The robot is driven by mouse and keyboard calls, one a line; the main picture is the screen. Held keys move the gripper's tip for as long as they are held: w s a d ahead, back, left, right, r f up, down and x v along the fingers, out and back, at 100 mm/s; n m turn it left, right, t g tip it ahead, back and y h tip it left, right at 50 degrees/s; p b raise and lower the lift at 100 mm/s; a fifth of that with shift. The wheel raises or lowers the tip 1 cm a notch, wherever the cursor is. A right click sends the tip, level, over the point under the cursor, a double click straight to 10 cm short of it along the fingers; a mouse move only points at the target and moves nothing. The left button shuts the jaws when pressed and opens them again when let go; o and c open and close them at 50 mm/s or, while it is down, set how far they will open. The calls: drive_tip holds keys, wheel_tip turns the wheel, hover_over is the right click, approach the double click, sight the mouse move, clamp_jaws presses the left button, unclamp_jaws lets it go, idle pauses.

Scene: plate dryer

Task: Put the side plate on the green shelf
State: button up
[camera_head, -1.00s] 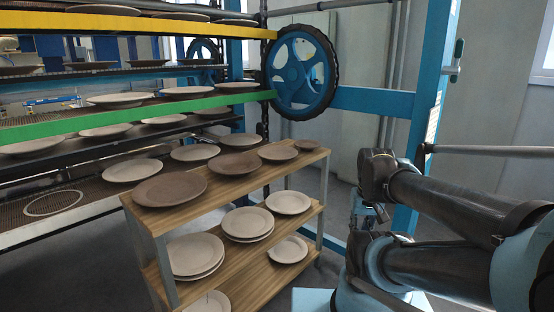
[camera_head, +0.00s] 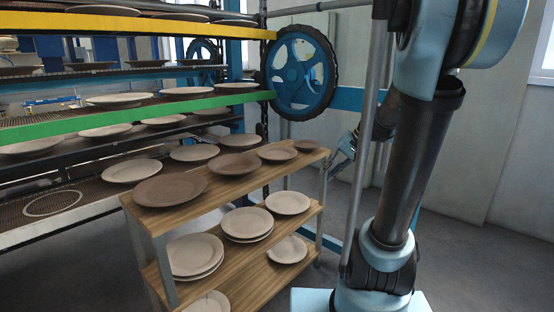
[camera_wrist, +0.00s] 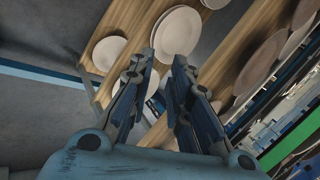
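The green shelf (camera_head: 150,117) is the rack level with a green front rail, with pale plates around its level; the rail also shows in the wrist view (camera_wrist: 291,143). Brown plates of graded size lie in a row on the cart's top: a large one (camera_head: 170,189), a medium one (camera_head: 234,164), a smaller one (camera_head: 277,152) and the smallest (camera_head: 306,145) at the right end. Which one is the side plate is not marked. My gripper (camera_head: 340,161) is right of the cart, apart from the plates. In the wrist view its fingers (camera_wrist: 163,57) are apart and empty.
The wooden cart (camera_head: 254,280) holds pale plates on its lower boards. A blue wheel (camera_head: 302,72) and blue frame stand behind it. The yellow-railed shelf (camera_head: 140,24) is above the green one. The floor right of the cart is clear apart from my base.

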drive_tip(key=w+r+y, duration=0.3)
drive_tip(key=w, duration=0.7)
drive_tip(key=m+t+y, duration=0.1)
drive_tip(key=t+y, duration=0.1)
drive_tip(key=y, duration=0.1)
approach(296, 155)
drive_tip(key=shift+x, duration=4.7)
drive_tip(key=shift+c, duration=0.6)
clamp_jaws()
